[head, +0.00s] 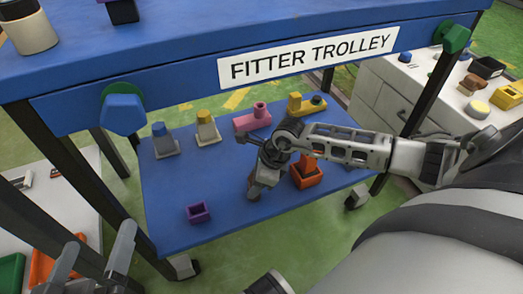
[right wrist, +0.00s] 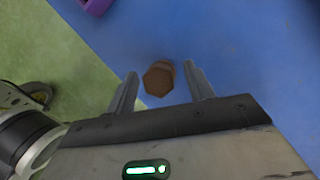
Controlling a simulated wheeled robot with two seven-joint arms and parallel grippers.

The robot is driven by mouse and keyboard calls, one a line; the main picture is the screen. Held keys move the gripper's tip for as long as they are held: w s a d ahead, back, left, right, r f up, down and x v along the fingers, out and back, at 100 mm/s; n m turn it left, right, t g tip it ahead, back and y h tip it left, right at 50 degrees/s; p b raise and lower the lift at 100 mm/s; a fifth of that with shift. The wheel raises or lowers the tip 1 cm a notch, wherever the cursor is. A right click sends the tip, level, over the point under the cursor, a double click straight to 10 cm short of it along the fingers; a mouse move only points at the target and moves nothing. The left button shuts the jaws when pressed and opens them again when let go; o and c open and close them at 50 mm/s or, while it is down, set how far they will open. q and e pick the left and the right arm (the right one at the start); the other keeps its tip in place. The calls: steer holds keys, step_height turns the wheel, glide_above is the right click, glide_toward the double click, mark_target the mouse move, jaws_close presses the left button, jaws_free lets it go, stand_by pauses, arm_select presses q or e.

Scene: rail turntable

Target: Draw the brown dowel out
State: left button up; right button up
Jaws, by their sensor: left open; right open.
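The brown dowel (right wrist: 158,78) shows its six-sided brown end in the right wrist view, against the blue lower shelf (head: 250,226). My right gripper (right wrist: 161,74) is open, with one finger on each side of the dowel and a gap on both sides. In the head view my right gripper (head: 257,190) is low over the middle of the shelf, and I cannot make out the dowel there. What the dowel sits in is not clear. My left gripper (head: 102,236) is open and empty at the lower left, away from the shelf.
A purple socket (head: 198,213) sits at the shelf's front.

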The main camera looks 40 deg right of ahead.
steer(key=shift+w+a+f, duration=0.1)
steer(key=shift+f, duration=0.2)
jaws_close()
steer(key=shift+r, duration=0.1)
steer(key=shift+r+p, duration=0.6)
steer(key=shift+p, duration=0.05)
stand_by(0.5)
steer(key=shift+r+p, duration=2.6)
steer(key=shift+r, duration=0.45)
step_height(320, 180, up, 5)
steer(key=p, duration=0.4)
